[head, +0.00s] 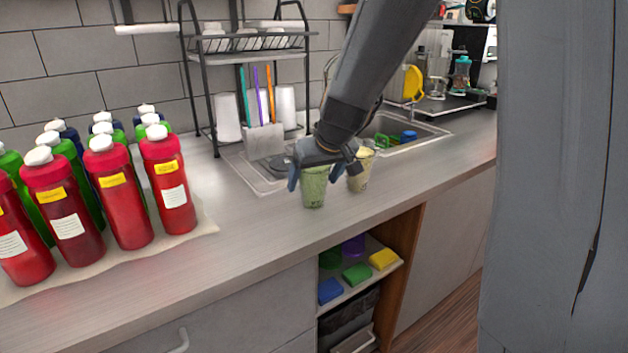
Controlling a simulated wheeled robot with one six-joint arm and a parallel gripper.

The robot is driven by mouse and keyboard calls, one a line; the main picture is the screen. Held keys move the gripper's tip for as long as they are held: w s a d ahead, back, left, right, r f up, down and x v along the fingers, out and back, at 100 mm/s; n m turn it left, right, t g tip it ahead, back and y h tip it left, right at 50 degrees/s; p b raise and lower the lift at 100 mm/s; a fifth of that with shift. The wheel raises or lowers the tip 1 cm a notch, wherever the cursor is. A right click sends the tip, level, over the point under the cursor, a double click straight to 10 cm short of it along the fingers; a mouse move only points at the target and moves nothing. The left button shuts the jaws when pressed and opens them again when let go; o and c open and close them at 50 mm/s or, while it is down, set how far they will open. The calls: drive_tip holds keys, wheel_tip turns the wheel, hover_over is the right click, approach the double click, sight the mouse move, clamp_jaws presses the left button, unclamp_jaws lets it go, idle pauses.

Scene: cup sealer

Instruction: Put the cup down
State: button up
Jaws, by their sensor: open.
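A green cup (314,188) stands upright on the grey counter, directly below and between the fingers of my gripper (325,178). My gripper is open; its left finger is at the cup's left side and the other is at the right, near the second cup. Its body hides the green cup's top. A second cup (360,172), pale with a yellowish top, stands on the counter just right of the green one. I cannot tell whether the fingers touch either cup.
Several red bottles (120,200) stand on a mat at the left. Behind the cups are a dish rack (250,45), a utensil holder (264,141) and a sink (390,127). The counter in front (270,222) is clear. An open shelf with sponges (357,273) is below.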

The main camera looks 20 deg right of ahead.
drive_tip(key=a+v, duration=0.1)
drive_tip(key=v, duration=1)
drive_tip(key=s+f+m+g+h, duration=0.1)
drive_tip(key=s+f+g, duration=0.4)
drive_tip(key=s+f, duration=1.3)
drive_tip(key=shift+s+f+g, duration=0.2)
drive_tip(key=shift+s+g, duration=0.2)
drive_tip(key=shift+s, duration=0.05)
